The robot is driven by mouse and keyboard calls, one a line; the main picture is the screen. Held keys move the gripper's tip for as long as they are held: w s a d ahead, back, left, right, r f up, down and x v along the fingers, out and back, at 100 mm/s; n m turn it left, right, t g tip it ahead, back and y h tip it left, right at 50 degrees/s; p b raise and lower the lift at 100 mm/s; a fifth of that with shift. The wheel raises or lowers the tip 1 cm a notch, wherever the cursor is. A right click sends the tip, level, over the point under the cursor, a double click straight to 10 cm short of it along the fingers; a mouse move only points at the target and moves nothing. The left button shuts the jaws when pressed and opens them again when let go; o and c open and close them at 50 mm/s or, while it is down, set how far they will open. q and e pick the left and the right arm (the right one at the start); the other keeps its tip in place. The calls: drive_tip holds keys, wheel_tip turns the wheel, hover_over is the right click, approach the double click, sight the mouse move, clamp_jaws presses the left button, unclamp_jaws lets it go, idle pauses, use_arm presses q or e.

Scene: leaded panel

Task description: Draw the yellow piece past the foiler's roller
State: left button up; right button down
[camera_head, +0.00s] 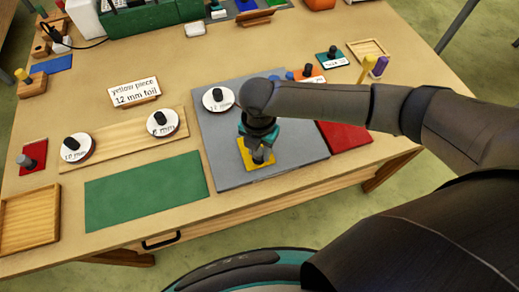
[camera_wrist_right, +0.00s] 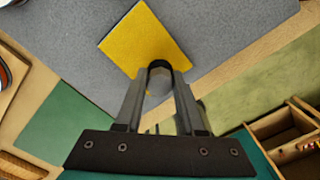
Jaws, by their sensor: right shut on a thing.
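The yellow piece (camera_head: 246,146) lies on a grey board (camera_head: 222,150), under my right gripper (camera_head: 260,155). In the right wrist view the yellow piece (camera_wrist_right: 147,40) is a flat square on the grey surface. My right gripper (camera_wrist_right: 160,70) is shut on the piece's dark knob, at the square's near edge in that view. A white spool marked 12 (camera_head: 218,98) with a black knob sits at the board's back left corner. I cannot make out the foiler's roller; my right arm hides part of the board's back. My left gripper is not in view.
A green mat (camera_head: 145,195) lies left of the board, a red sheet (camera_head: 345,135) right of it. Two more spools stand on a wooden strip (camera_head: 110,140). A sign (camera_head: 134,92) reads yellow piece, 12 mm foil. Wooden compartments (camera_wrist_right: 285,130) show in the wrist view.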

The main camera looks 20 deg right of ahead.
drive_tip(key=shift+w, duration=0.75)
drive_tip(key=shift+d, duration=0.1)
idle(0.3)
drive_tip(key=shift+d+p, duration=0.5)
drive_tip(key=shift+d, duration=0.95)
drive_tip(key=shift+d, duration=0.15)
drive_tip(key=shift+w+d+p, duration=0.1)
drive_tip(key=shift+d+p, duration=0.45)
drive_tip(key=shift+d, duration=0.4)
